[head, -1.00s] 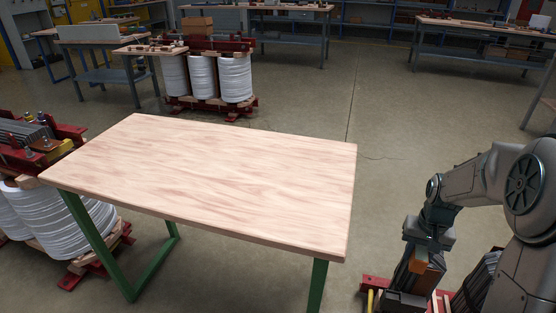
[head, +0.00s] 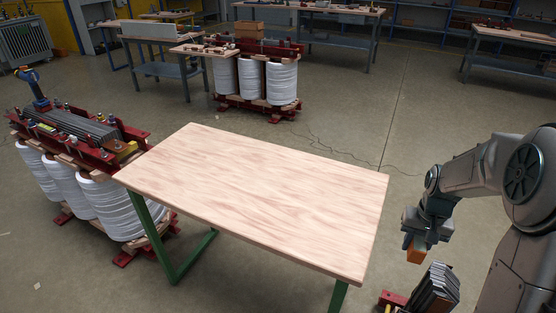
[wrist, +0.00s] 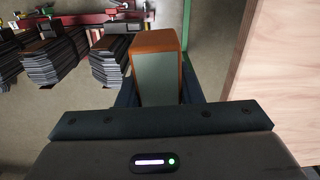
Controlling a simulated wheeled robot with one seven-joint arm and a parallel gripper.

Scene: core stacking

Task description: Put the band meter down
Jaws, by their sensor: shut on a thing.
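The band meter is an orange box with a grey-green face, seen in the wrist view (wrist: 160,72) between the fingers of my gripper (wrist: 160,98). In the head view the orange end of the band meter (head: 416,254) hangs below my gripper (head: 418,240), right of the table. My gripper is shut on it and holds it in the air. The bare wooden table (head: 265,195) with green legs stands in the middle of the head view. Its edge also shows at the right of the wrist view (wrist: 270,90).
A laminated core stack (head: 434,290) with red parts stands low beneath my gripper. A transformer core with white coils (head: 70,185) stands against the table's left side. Another (head: 255,80) stands behind it. The tabletop is clear, and open floor lies behind the table.

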